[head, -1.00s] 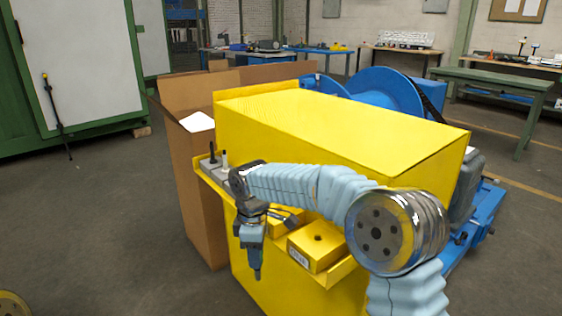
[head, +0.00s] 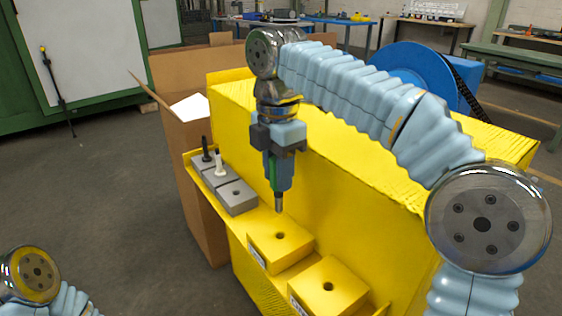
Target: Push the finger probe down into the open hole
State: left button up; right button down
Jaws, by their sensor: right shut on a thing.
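My right gripper (head: 279,150) points down, shut on the finger probe (head: 279,182). The probe is grey-blue with a green stripe and a thin metal tip, and hangs about upright. Its tip shows just above and behind the hole of a yellow block (head: 292,243), apart from it in the picture; the exact height is hard to tell. A second yellow block (head: 338,283) with an open hole sits nearer. A grey block (head: 241,203) on the left also has an open hole. My left gripper is out of view.
The blocks stand on a yellow shelf (head: 248,228) along a large yellow guard. A black pin (head: 205,150) and a white pin (head: 219,163) stand in grey blocks at its far end. A cardboard box (head: 188,150) stands left. A blue wheel (head: 415,68) is behind.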

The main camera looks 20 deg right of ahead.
aim_at(280, 195)
jog(key=shift+d+n, duration=0.15)
jog(key=shift+n, duration=0.35)
jog(key=shift+f+n, duration=0.25)
jog(key=shift+n, duration=0.05)
jog(key=shift+f+b, duration=2)
jog(key=shift+f, duration=0.6)
jog(key=shift+p, duration=0.9)
jog(key=shift+f+b, duration=0.4)
jog(key=shift+f, duration=0.25)
jog(key=shift+r, duration=0.15)
